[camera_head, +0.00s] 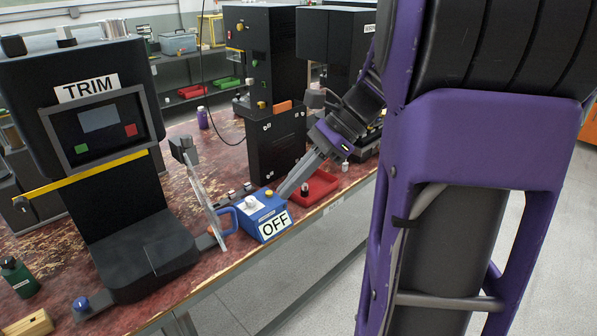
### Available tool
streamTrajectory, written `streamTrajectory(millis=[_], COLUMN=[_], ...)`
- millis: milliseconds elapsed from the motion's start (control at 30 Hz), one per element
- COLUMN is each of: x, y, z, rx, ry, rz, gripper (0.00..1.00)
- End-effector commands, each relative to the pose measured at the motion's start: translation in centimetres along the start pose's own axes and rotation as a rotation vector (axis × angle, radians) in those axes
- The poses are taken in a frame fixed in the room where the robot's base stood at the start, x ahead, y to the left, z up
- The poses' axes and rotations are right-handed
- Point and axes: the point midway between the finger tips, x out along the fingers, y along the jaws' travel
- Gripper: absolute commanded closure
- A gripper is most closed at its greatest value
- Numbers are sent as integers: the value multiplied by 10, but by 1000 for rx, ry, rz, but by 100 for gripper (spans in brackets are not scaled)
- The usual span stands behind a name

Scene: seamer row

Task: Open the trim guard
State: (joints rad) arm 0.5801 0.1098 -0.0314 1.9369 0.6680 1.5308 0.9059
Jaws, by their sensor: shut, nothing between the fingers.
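The black trim machine (110,205) stands at the left of the bench with a TRIM label (87,88) on its head. The trim guard (203,190) is a thin pale panel, seen nearly edge-on at the machine's right side, with a blue handle (229,218) low on its right. I cannot tell how far it is swung. My gripper (282,193) is shut and empty, pointing down and left above the blue OFF box (262,216), to the right of the handle and apart from it. The fingertips are small in this view.
More black machines (268,60) stand behind. A green bottle (18,277) and wooden block (30,324) are at front left.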

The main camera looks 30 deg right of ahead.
Motion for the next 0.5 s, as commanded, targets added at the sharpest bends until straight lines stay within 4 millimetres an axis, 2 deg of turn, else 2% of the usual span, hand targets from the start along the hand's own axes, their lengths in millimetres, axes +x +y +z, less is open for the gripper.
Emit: streamTrajectory(millis=[33,200,300,500], x=[13,48,58,72], y=[0,1,0,0], z=[-1,-1,12,26], rx=[0,0,-2,-1], ry=[-2,-2,-1,-2], rz=[2,3,1,0], gripper=[100,100,100,100])
